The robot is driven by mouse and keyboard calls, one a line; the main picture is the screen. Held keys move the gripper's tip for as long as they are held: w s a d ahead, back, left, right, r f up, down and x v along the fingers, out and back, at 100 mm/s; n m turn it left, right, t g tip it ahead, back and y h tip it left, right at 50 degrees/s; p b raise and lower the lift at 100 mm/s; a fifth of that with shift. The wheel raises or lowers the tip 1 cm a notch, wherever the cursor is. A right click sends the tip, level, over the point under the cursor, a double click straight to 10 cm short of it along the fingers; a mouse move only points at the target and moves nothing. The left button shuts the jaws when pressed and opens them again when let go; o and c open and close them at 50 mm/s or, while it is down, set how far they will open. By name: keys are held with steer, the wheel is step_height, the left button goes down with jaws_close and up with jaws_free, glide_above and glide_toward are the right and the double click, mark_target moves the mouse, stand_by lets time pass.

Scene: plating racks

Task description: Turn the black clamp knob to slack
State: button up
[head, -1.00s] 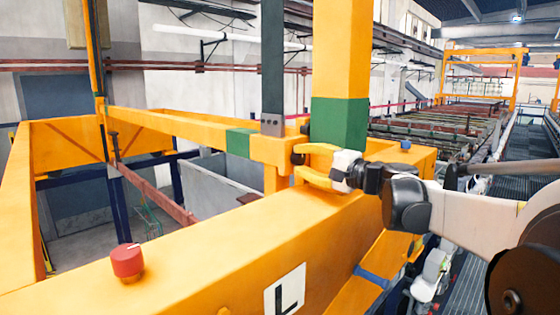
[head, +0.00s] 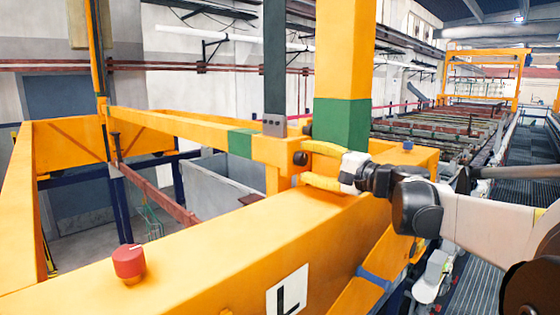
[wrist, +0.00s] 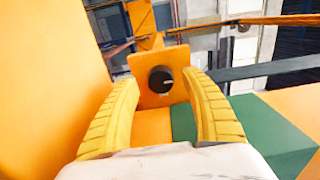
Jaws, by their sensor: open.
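The black clamp knob (head: 301,158) sits on the end face of the orange beam, beside the green-banded orange post. In the wrist view the round black knob (wrist: 159,80) faces me, with a white pointer line toward the right. My gripper (head: 307,164) has yellow fingers, open and empty, with the tips just to the right of the knob in the head view. In the wrist view the open fingers (wrist: 161,78) appear on either side of the knob, which shows clear between them. No finger visibly touches it.
A red knob (head: 128,263) stands on the wide orange beam at the front left, near a white L plate (head: 288,291). A blue button (head: 407,145) is at the right. The orange post (head: 343,60) rises close behind my gripper.

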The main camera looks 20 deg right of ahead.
steer(key=v, duration=1)
steer(key=shift+s+r, duration=0.1)
steer(key=shift+s, duration=0.1)
